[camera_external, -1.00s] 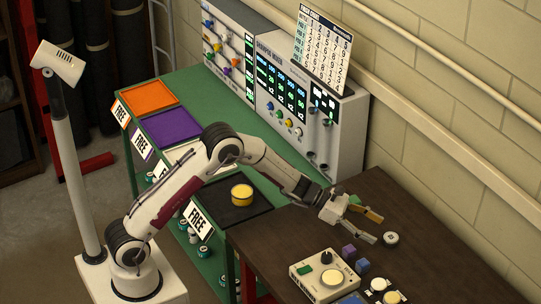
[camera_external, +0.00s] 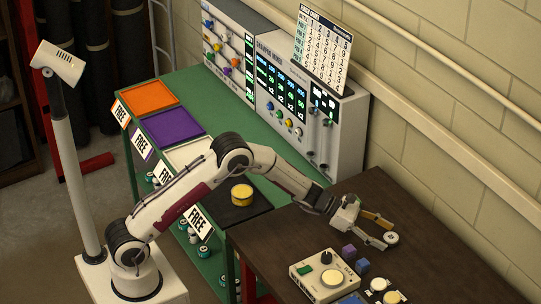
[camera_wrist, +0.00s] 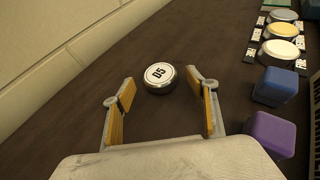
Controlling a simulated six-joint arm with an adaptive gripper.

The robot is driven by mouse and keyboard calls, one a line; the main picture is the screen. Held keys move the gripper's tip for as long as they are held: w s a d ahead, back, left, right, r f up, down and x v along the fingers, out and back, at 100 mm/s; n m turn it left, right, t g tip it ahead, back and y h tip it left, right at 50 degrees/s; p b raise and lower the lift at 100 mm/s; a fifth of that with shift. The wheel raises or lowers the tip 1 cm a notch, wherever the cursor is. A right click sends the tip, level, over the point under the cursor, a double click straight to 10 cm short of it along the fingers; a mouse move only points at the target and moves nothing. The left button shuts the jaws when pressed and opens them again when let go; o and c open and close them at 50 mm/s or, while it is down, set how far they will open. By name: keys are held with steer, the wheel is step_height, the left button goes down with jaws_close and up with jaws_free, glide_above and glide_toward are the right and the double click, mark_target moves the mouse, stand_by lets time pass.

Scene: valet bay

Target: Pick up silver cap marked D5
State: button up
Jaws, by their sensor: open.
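The silver cap marked D5 (camera_wrist: 160,76) lies flat on the dark brown table, its label facing up, in the wrist view. It also shows in the external view (camera_external: 391,238) at the tips of my gripper. My gripper (camera_wrist: 162,98) is open and empty, with a yellow-padded finger on each side. The cap sits just ahead of the gap, roughly centred between the fingertips. In the external view my gripper (camera_external: 380,230) is low over the table; I cannot tell whether a finger touches the cap.
A blue cube (camera_wrist: 275,86) and a purple cube (camera_wrist: 270,134) stand right of my gripper. Several discs, including a yellow one (camera_wrist: 282,32), lie beyond them. A control box (camera_external: 318,277) with a knob stands at the table's front. The table left of the cap is clear.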

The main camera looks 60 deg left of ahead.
steer(key=shift+w+d+f, duration=0.3)
steer(key=shift+w+d, duration=0.1)
steer(key=shift+d, duration=0.15)
steer(key=c, duration=1.2)
